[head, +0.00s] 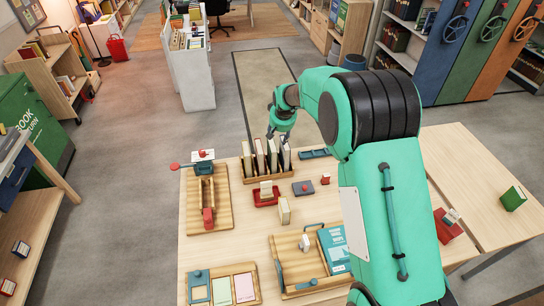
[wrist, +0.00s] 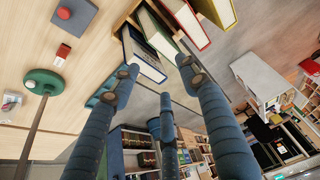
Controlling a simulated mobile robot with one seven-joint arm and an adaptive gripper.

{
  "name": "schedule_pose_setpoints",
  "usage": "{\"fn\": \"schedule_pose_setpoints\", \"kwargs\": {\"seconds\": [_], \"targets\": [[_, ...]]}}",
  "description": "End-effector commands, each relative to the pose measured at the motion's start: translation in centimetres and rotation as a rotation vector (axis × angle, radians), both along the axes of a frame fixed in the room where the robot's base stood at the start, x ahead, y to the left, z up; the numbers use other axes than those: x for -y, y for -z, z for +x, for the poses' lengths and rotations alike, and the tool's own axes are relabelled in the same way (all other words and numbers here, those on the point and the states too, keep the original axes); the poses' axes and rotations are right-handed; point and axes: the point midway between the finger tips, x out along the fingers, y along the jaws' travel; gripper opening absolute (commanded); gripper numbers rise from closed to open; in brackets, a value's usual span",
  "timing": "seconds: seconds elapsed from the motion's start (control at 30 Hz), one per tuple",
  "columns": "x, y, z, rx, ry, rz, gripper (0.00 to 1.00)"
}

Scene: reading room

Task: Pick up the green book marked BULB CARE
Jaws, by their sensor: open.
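Several upright books stand in a wooden rack (head: 262,175) at the table's back edge; my gripper (head: 282,138) is just above and behind it. In the wrist view, my gripper (wrist: 157,70) has its blue fingers spread and empty. Red-edged (wrist: 186,18) and yellow-edged (wrist: 217,10) books follow. A separate green book (head: 513,198) lies on the right-hand table. I cannot read BULB CARE on any book.
A red tray (head: 257,202) and a grey block with a red knob (head: 303,188) sit before the rack. A wooden tray (head: 285,280) with a teal book (head: 334,250) is nearer. My arm hides part of the tables. Open floor lies behind the rack.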

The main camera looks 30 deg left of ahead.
Motion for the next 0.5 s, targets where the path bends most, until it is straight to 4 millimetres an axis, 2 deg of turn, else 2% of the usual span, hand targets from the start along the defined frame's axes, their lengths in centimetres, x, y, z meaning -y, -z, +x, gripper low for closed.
{"fn": "schedule_pose_setpoints", "kwargs": {"seconds": [0.13, 0.5], "targets": [[-1.18, 1.08, -0.3, 0.0, -0.011, 0.0, 0.45], [-1.32, 1.28, -0.35, -0.001, -0.012, 0.0, 0.45]]}}
